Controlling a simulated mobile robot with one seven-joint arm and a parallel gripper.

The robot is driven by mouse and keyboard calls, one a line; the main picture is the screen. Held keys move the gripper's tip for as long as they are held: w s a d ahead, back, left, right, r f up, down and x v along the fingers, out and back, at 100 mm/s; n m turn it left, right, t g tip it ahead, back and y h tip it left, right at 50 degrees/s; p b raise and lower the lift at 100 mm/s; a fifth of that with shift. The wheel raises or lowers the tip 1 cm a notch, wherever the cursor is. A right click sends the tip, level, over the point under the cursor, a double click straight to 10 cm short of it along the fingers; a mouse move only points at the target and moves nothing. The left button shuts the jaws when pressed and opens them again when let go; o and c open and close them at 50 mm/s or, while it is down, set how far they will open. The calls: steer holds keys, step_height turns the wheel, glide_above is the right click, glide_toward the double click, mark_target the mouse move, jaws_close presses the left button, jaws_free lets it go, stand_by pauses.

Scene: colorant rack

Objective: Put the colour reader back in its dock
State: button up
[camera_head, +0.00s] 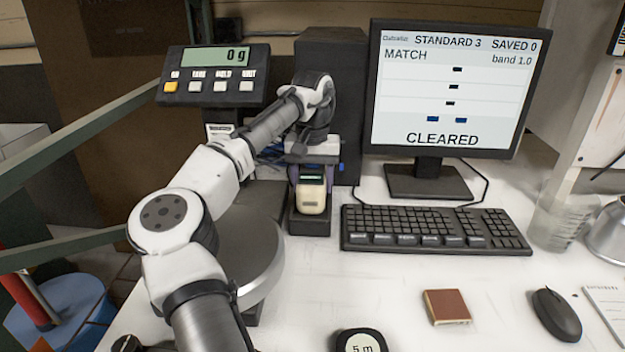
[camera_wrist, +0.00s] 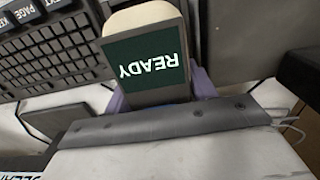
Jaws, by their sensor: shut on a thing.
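The colour reader (camera_head: 311,194) is a small cream device with a dark screen; it stands upright at the dark dock (camera_head: 309,224), left of the keyboard. In the wrist view the reader (camera_wrist: 148,62) shows a green screen reading READY. My gripper (camera_head: 313,172) is above the dock, its purple-grey fingers shut on the reader from either side. In the wrist view the fingers (camera_wrist: 160,90) show at both sides of the reader. The reader's lower end is at the dock; I cannot tell whether it is fully seated.
The keyboard (camera_head: 435,229) lies just right of the dock, below a monitor (camera_head: 450,85) reading CLEARED. A round scale plate (camera_head: 262,262) is at the left under my arm. A red-brown block (camera_head: 447,306), a mouse (camera_head: 556,314) and a tape measure (camera_head: 360,341) lie in front.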

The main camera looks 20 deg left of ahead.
steer(key=o, duration=1.6)
steer(key=shift+r, duration=0.1)
step_height(320, 180, up, 12)
steer(key=shift+f, duration=0.1)
